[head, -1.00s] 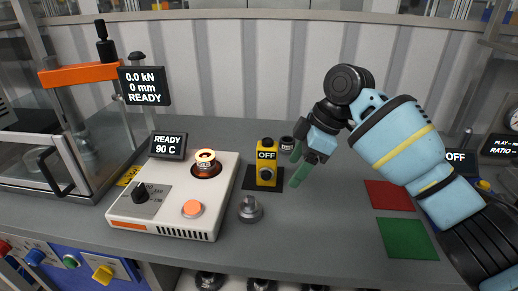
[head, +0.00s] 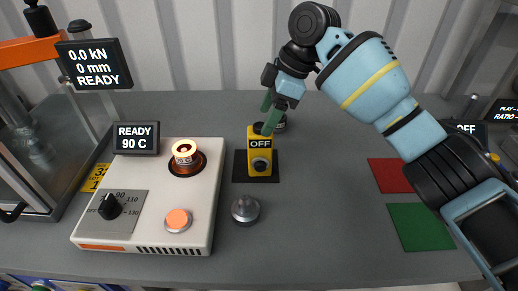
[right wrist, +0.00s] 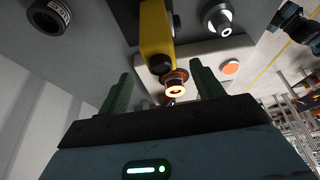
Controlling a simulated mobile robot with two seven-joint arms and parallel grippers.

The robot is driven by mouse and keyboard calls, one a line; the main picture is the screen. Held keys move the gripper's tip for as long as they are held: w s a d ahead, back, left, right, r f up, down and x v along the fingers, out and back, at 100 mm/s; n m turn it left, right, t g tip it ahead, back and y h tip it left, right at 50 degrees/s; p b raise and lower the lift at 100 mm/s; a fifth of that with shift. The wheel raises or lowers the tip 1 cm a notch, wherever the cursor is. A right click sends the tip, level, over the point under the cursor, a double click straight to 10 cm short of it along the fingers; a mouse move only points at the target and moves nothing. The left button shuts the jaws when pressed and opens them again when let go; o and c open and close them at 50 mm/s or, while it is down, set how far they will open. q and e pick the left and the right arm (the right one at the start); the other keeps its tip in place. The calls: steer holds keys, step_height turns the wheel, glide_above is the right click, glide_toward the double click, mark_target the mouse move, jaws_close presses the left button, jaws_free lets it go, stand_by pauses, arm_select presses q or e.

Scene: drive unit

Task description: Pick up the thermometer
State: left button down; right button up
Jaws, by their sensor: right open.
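The thermometer is a yellow upright block (head: 259,165) with an OFF display and a round grey dial, standing on a black square pad (head: 242,172). In the right wrist view the yellow body (right wrist: 156,30) shows beyond the fingers, near the middle of the gap. My right gripper (head: 268,114) is open, its green fingers pointing down at the thermometer's top, one overlapping it in the head view. I cannot tell whether they touch. Its fingers also show in the right wrist view (right wrist: 162,80), with nothing held. My left gripper is not in view.
A white heater unit (head: 200,215) with a glowing coil (head: 186,154) stands left of the thermometer. A grey metal knob-shaped part (head: 245,210) lies in front. A dark cylinder (right wrist: 48,14) stands behind. Red (head: 388,175) and green (head: 421,227) mats lie right, with bare table between.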

mark_target(257, 137)
steer(key=shift+x, duration=3.7)
steer(key=shift+d, duration=0.15)
steer(key=c, duration=1.1)
